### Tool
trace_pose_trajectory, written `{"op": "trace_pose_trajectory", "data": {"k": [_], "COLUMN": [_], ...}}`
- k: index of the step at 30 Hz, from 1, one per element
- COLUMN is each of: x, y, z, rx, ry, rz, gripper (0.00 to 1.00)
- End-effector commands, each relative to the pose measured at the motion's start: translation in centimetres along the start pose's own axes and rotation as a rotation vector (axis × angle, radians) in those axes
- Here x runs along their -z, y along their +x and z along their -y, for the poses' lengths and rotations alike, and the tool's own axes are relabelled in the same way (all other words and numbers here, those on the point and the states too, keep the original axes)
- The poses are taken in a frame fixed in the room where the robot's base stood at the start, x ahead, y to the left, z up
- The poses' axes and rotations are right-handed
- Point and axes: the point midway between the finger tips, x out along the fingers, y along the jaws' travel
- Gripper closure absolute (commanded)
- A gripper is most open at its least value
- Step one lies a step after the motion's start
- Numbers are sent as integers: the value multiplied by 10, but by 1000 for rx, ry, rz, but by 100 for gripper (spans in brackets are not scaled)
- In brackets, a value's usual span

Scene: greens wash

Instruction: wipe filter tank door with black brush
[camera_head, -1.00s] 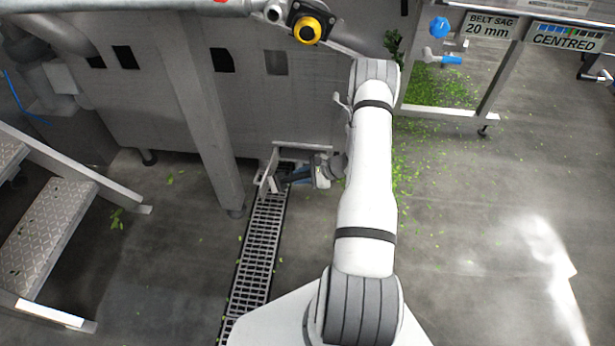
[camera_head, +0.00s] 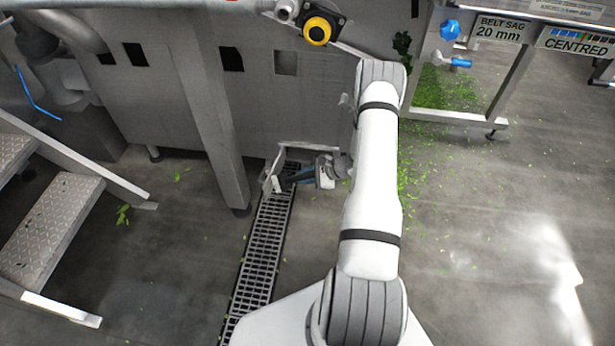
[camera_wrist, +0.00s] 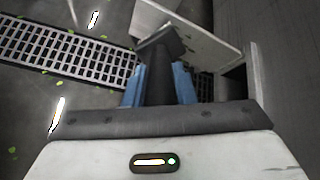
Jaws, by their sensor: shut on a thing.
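My gripper (camera_head: 300,175) is low beside the tank wall, with its blue fingers (camera_wrist: 184,84) shut on the black brush (camera_wrist: 158,78). The brush head (camera_wrist: 160,42) points away from the gripper and overlaps the pale door panel (camera_wrist: 205,40) in the wrist view. I cannot tell whether it touches the panel. In the head view the door (camera_head: 270,172) stands swung out from a low opening, above the end of the floor drain. The brush shows there only as a small dark shape (camera_head: 294,177).
A floor grating (camera_head: 262,250) runs from the door toward me. Metal steps (camera_head: 50,225) stand at left and a support leg (camera_head: 215,130) stands left of the door. Green scraps (camera_head: 405,165) litter the floor at right.

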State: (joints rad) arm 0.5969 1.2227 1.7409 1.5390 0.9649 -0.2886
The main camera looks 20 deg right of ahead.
Motion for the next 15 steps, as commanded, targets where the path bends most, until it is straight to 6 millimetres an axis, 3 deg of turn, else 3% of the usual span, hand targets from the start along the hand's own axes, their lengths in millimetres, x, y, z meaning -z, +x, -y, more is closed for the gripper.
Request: {"op": "trace_pose_trajectory", "data": {"k": [8, 15], "x": [-1, 13], "y": [3, 5], "z": [2, 11], "rx": [1, 3], "ry": [0, -1], "rz": [0, 0], "gripper": [97, 97]}}
